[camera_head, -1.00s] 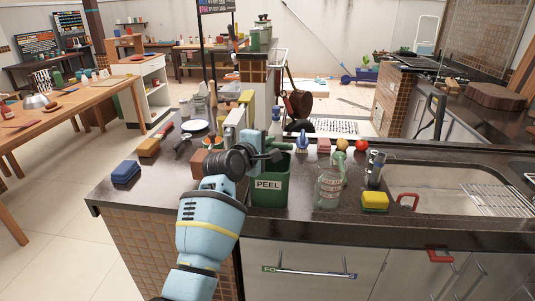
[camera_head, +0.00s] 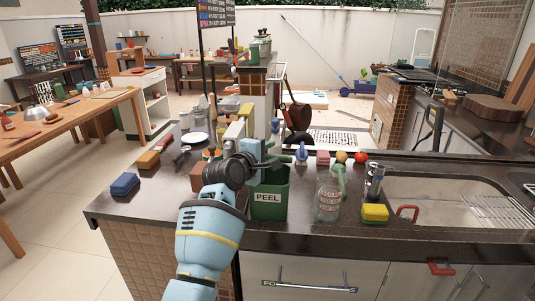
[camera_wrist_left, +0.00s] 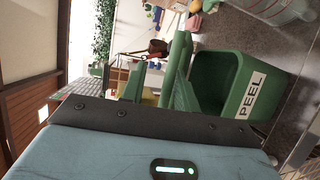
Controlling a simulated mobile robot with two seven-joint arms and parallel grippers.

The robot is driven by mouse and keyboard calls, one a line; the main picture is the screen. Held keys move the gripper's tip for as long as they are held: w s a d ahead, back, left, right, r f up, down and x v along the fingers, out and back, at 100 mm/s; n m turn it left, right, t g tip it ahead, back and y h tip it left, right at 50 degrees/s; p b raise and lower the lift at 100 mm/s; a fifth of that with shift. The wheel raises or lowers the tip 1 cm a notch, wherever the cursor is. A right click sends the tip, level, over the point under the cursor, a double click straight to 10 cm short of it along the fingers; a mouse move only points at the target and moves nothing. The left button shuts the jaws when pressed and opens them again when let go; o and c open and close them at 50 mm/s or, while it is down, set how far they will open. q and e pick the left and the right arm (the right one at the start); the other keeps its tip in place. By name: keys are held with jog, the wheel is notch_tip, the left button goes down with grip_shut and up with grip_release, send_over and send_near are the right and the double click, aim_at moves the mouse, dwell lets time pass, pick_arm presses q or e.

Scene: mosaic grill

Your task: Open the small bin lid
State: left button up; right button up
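The small green bin (camera_head: 268,205) with a PEEL label stands upright on the dark counter. It also shows in the left wrist view (camera_wrist_left: 245,95), turned sideways, with part of its dark inside visible. Green panels beside the opening in that view look like a raised lid (camera_wrist_left: 178,75), but how far it is open is unclear. My left gripper (camera_head: 281,159) is over the back of the bin's top, close to the lid. Its fingertips are small and dark, so I cannot tell whether they touch or hold the lid. My right gripper is out of view.
A glass jar (camera_head: 327,204) stands right of the bin, with a yellow sponge (camera_head: 375,212) and the sink (camera_head: 450,200) beyond. A blue sponge (camera_head: 124,184) lies at the left. Several bottles and boxes crowd the counter behind my arm.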

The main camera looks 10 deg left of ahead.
pick_arm(q)
jog(key=shift+s+f, duration=0.1)
jog(key=shift+f, duration=0.1)
jog(key=v, duration=0.7)
jog(key=shift+s+a+r, duration=0.15)
jog(key=shift+s+r, duration=0.1)
jog(key=shift+s, duration=0.05)
jog(key=shift+c, duration=0.4)
